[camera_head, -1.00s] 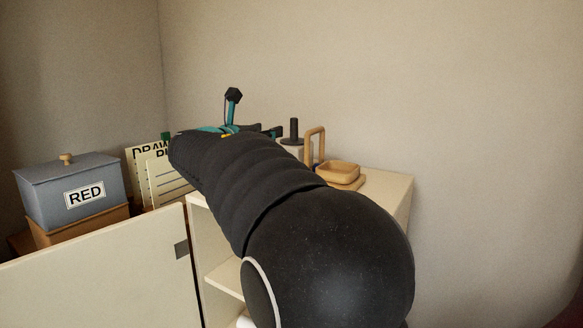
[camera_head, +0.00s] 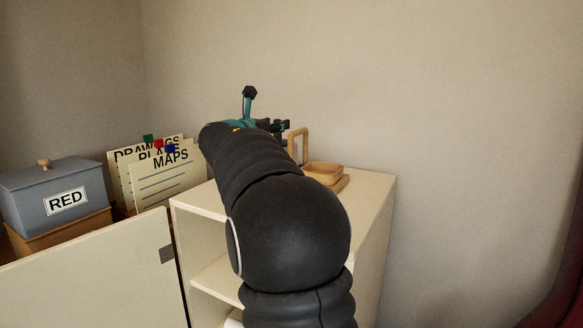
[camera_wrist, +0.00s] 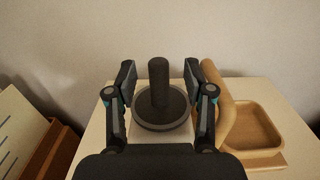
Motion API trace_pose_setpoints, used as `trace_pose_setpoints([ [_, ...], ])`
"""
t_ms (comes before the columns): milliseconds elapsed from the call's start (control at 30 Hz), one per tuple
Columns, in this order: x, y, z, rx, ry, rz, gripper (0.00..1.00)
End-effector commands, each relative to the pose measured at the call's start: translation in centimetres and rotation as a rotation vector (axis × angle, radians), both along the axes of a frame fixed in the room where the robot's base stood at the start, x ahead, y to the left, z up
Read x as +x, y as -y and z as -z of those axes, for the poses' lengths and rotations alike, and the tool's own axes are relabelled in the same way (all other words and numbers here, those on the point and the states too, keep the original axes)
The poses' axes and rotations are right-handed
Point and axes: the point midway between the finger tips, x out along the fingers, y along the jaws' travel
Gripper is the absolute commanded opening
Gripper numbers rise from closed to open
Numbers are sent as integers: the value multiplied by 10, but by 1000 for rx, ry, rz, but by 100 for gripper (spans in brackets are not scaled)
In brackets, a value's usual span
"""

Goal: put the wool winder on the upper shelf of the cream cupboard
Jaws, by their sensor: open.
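What looks like the wool winder (camera_wrist: 159,88), a dark round disc with an upright post on a pale block, stands on top of the cream cupboard (camera_head: 372,190). In the head view my arm hides it. My gripper (camera_wrist: 160,80) is open, with one finger on each side of the post and gaps between. Its fingers also show partly in the head view (camera_head: 280,126). The cupboard's front is open, and an inner shelf (camera_head: 214,278) shows partly behind my arm.
A wooden tray with an arched handle (camera_wrist: 252,128) stands close to the right finger. The cupboard door (camera_head: 90,275) stands open at the left. Beyond it are a blue-grey box marked RED (camera_head: 50,195) and upright folders (camera_head: 165,180). A wall rises behind.

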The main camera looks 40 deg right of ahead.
Motion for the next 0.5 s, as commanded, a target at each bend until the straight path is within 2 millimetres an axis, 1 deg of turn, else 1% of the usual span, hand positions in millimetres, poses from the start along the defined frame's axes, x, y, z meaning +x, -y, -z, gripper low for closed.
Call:
trace_pose_setpoints([
  [33, 3, 7, 0, 1, 0, 2, 53],
  [200, 9, 20, 0, 0, 0, 0, 53],
  [433, 9, 21, 0, 0, 0, -1, 53],
  [467, 9, 21, 0, 0, 0, -1, 50],
  [500, 9, 21, 0, 0, 0, -1, 40],
])
